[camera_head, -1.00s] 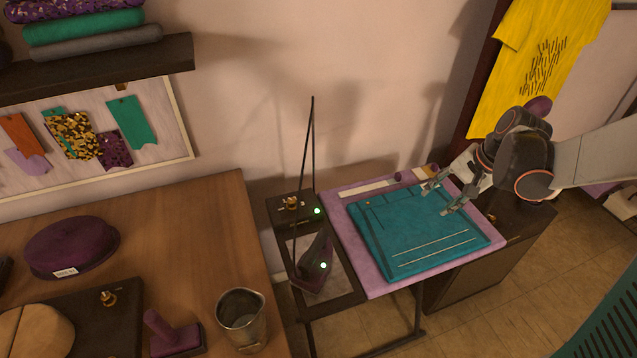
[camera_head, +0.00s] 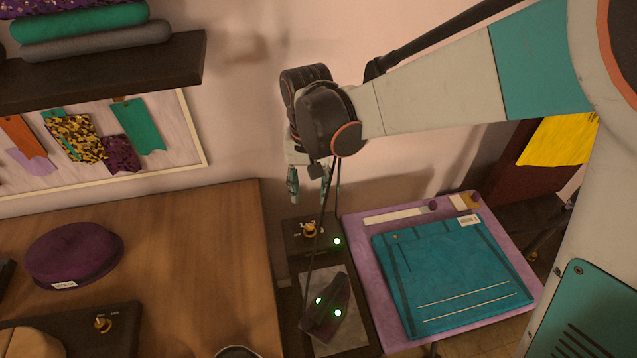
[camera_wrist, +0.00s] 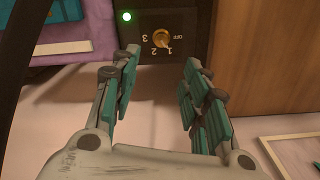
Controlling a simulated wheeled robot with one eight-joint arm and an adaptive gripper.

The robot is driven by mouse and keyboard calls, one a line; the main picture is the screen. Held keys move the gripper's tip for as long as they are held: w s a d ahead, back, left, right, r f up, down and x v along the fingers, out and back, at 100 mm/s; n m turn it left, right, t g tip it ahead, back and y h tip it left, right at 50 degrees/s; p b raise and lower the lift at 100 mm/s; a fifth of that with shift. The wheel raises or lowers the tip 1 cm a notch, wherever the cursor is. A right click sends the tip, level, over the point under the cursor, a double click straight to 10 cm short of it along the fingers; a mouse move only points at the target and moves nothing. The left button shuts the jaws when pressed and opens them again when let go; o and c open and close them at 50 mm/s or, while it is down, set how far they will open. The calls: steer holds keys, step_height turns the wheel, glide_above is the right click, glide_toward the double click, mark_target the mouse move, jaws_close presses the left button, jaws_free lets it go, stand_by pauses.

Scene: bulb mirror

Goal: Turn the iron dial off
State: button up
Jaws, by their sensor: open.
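The brass iron dial (camera_head: 309,229) sits on a black control box (camera_head: 292,243) with a lit green lamp. In the wrist view the dial (camera_wrist: 161,38) shows among the marks OFF, 1, 2 and 3; its exact setting is hard to tell. My gripper (camera_head: 311,190) is above and just behind the box, fingers pointing down. In the wrist view my gripper (camera_wrist: 162,58) is open and empty, its fingertips spread to both sides of the dial and apart from it. The dark iron (camera_head: 328,312), with green lights, stands on its rest in front of the box.
A thin black rod rises beside the iron. A lilac ironing board (camera_head: 358,240) with a folded teal cloth (camera_head: 450,275) is at right.

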mark_target(309, 227)
step_height(309, 227, down, 14)
steer(key=b, duration=0.4)
steer(key=shift+s+a+r, duration=0.1)
steer(key=shift+a+r, duration=0.05)
steer(key=shift+c, duration=0.2)
jaws_close()
